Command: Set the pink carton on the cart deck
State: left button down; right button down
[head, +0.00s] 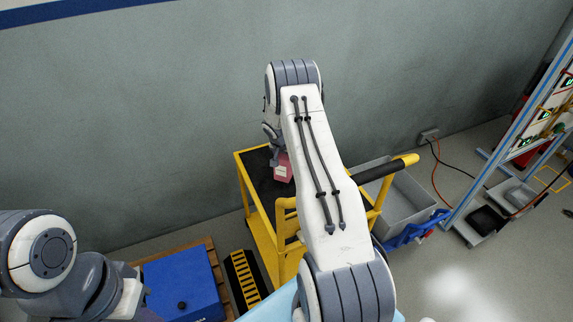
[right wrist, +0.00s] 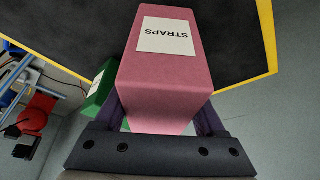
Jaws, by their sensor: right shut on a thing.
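The pink carton (head: 284,172) has a white label and shows over the black deck of the yellow cart (head: 255,163), partly hidden behind my right arm. In the right wrist view the carton (right wrist: 160,95) fills the middle, its label reading STRAPS, between the two fingers of my right gripper (right wrist: 163,115), which is shut on it. The black deck (right wrist: 240,45) with its yellow rim lies behind the carton there. I cannot tell whether the carton touches the deck. My left arm shows at the lower left of the head view, but its gripper is not visible.
A green box (right wrist: 97,92) shows beside the carton in the wrist view. A grey bin (head: 400,200) stands right of the cart. A blue case (head: 183,285) lies at the lower left. A wall runs behind the cart. My right arm hides much of the deck.

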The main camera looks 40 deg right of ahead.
jog(key=f, duration=0.4)
jog(key=shift+w, duration=0.2)
jog(key=shift+f, duration=0.1)
jog(key=shift+f, duration=0.15)
grip_release()
